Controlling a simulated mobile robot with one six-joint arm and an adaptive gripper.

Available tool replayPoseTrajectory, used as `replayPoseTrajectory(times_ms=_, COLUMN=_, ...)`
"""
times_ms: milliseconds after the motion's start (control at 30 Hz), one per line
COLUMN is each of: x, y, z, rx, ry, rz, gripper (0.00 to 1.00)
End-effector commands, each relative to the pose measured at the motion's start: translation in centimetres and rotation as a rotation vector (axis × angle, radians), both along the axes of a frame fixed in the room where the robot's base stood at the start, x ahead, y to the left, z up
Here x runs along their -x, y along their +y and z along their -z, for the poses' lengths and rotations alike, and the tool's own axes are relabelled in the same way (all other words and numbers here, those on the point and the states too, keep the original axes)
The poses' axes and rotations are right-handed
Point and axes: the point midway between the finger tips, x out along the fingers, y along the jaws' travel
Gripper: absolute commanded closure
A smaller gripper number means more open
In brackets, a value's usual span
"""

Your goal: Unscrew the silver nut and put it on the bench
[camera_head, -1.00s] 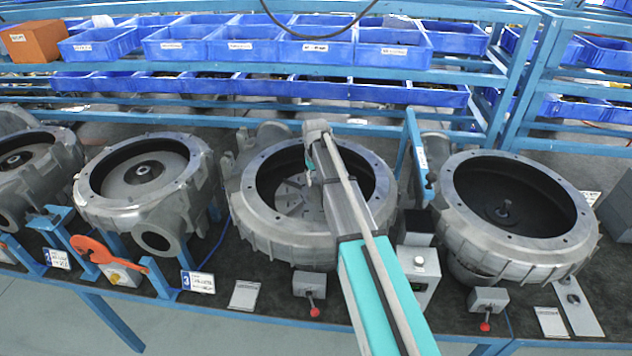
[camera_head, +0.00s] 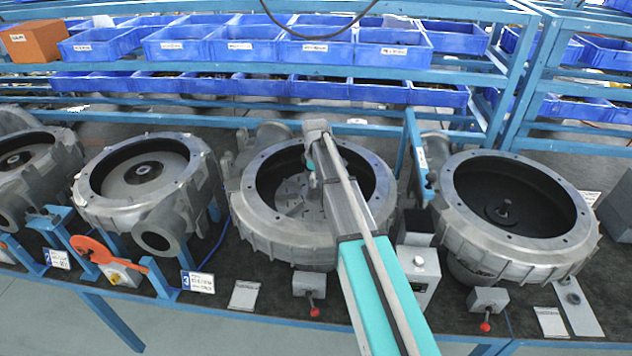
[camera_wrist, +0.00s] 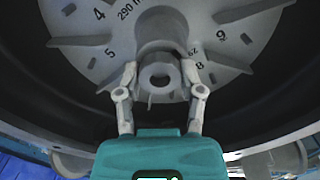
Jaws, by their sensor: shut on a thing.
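The silver nut (camera_wrist: 160,82) is at the hub of the grey finned wheel (camera_wrist: 105,15) in the wrist view. In the head view my arm reaches over the front rim of the middle blower housing (camera_head: 262,222). It hides the nut and the fingers there. Part of the finned wheel (camera_head: 290,195) shows inside the housing, left of my arm.
Other blower housings stand at the left (camera_head: 110,205) and right (camera_head: 480,237). The dark bench (camera_head: 225,262) has bare patches between them. A grey box with a button (camera_head: 415,285) stands right of my arm. Blue bins (camera_head: 235,50) fill the racks behind.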

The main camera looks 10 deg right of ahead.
Motion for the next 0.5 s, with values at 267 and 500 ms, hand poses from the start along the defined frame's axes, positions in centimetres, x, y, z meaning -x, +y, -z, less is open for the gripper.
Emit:
replayPoseTrajectory(times_ms=267, x=0.08, y=0.07, z=0.01, rx=-0.002, ry=0.001, rz=-0.216, gripper=1.00)
replayPoseTrajectory(times_ms=500, x=0.09, y=0.08, z=0.01, rx=-0.002, ry=0.001, rz=-0.404, gripper=1.00)
